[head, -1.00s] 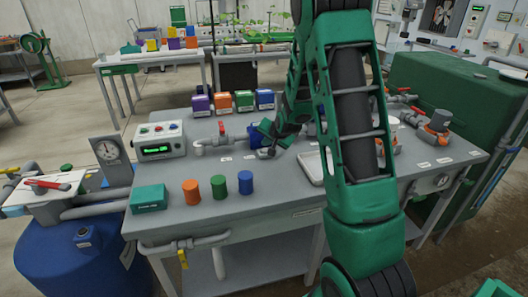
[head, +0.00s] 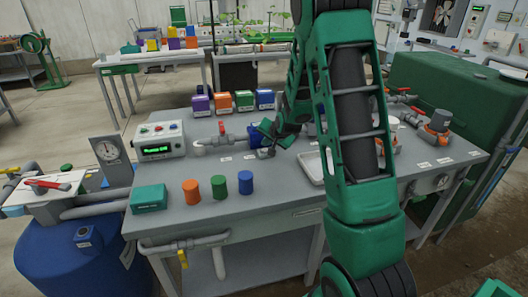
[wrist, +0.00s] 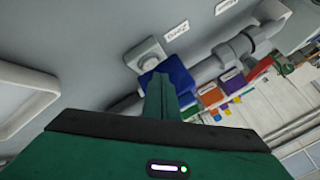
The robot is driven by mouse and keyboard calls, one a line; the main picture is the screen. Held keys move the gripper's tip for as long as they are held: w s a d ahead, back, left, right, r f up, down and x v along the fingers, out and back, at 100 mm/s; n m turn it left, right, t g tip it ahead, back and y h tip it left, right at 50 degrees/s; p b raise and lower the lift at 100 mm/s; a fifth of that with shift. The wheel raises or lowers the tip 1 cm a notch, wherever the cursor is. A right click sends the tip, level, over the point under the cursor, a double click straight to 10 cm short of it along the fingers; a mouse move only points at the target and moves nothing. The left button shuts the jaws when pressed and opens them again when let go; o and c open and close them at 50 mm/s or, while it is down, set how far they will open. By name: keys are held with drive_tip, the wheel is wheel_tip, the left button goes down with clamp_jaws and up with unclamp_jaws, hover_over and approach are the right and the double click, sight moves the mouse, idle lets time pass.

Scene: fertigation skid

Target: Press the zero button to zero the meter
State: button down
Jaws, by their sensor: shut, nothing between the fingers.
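The meter (head: 157,147) is a pale box with a lit green display at the back left of the grey bench in the head view. Small coloured buttons (head: 159,129) sit on its upper face, green, red and blue; their lettering is too small to read. My gripper (head: 266,152) is low over the middle of the bench, well right of the meter and apart from it. In the wrist view my gripper's fingers (wrist: 160,90) are shut and empty, in front of a blue block-like part (wrist: 178,74) by a grey fitting. The meter is not identifiable in the wrist view.
A red-handled valve pipe (head: 222,138) lies between meter and gripper. Orange, green and blue cylinders (head: 218,186) and a teal box (head: 149,199) stand at the front left. A white tray (head: 311,168) is right of my gripper.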

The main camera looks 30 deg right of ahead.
sight(266, 151)
drive_tip(key=shift+f, duration=0.15)
drive_tip(key=shift+f, duration=0.25)
drive_tip(key=shift+f, duration=0.35)
idle(0.8)
idle(0.4)
drive_tip(key=shift+r, duration=0.8)
drive_tip(key=shift+r, duration=2.5)
drive_tip(key=shift+s, duration=0.1)
